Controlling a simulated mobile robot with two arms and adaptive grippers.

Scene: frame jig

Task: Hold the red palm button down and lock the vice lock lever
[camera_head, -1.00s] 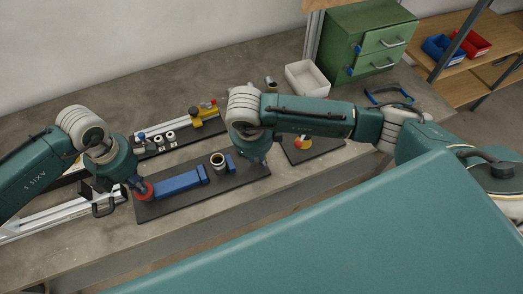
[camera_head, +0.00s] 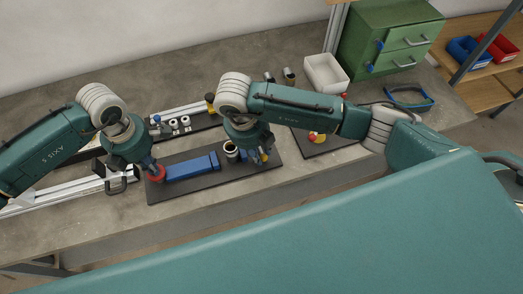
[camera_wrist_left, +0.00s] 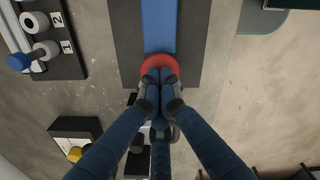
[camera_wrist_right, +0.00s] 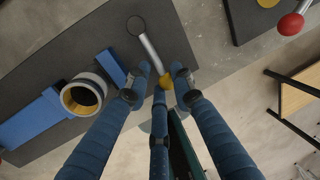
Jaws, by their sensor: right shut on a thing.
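The red palm button (camera_head: 157,173) is at the left end of a dark base plate (camera_head: 205,187), beside a long blue vice bar (camera_head: 190,166). My left gripper (camera_wrist_left: 160,76) is shut with its fingertips together on the button, whose red rim (camera_wrist_left: 160,62) shows around them; how far it is pressed cannot be seen. The lock lever (camera_wrist_right: 151,52) is a grey rod with a yellow end (camera_wrist_right: 164,80), rising from a dark ring on the plate. My right gripper (camera_wrist_right: 163,76) is shut on the lever near that yellow end. In the head view, my right gripper (camera_head: 262,156) partly hides the lever.
A pale round cup-like part (camera_wrist_right: 83,95) stands between the blue blocks, close to my right gripper. A second plate with a red knob (camera_wrist_right: 290,24) lies to the right. White rollers (camera_head: 180,123) stand behind the vice. A white bin (camera_head: 325,73) and green drawers (camera_head: 385,40) are at the back.

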